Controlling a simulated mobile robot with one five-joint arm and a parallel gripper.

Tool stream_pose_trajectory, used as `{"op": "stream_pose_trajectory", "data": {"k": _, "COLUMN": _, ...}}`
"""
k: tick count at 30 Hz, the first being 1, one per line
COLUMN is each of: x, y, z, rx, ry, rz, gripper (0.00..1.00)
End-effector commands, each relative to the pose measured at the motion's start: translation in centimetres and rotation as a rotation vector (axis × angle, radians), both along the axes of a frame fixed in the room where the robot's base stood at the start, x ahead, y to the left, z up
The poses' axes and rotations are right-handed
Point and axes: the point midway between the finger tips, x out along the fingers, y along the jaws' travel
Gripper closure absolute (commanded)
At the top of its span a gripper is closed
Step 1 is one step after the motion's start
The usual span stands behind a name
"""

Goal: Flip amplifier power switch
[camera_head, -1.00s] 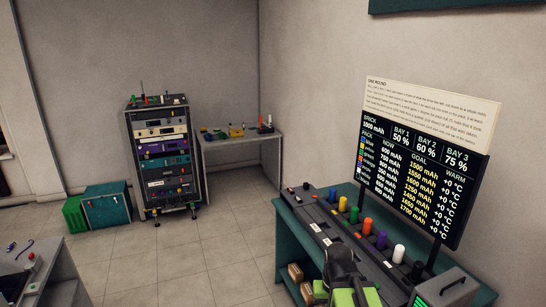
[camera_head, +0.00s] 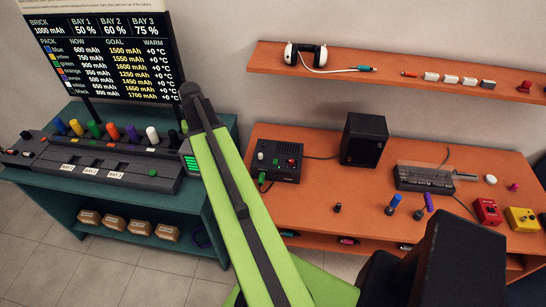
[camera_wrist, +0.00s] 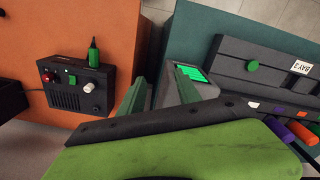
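The amplifier looks to be the small black box (camera_head: 275,160) on the orange table, left of a black speaker.
The teal bench (camera_head: 215,190) with the charging dock (camera_head: 110,165) and a grey box with a green screen (camera_wrist: 190,74) borders the orange table (camera_head: 320,200). A shelf (camera_head: 390,75) hangs above.

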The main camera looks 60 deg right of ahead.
Motion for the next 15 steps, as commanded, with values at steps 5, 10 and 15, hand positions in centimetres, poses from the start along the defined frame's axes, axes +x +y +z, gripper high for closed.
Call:
{"op": "stream_pose_trajectory", "data": {"k": 5, "x": -10.4, "y": -13.7, "z": 1.6, "rx": 0.000, "ry": 0.000, "rz": -0.270, "gripper": 0.60}}
{"op": "stream_pose_trajectory", "data": {"k": 10, "x": -17.7, "y": -18.7, "z": 2.1, "rx": 0.000, "ry": 0.000, "rz": -0.408, "gripper": 0.60}}
{"op": "stream_pose_trajectory", "data": {"k": 15, "x": -19.2, "y": -19.6, "z": 2.1, "rx": 0.000, "ry": 0.000, "rz": -0.436, "gripper": 0.60}}
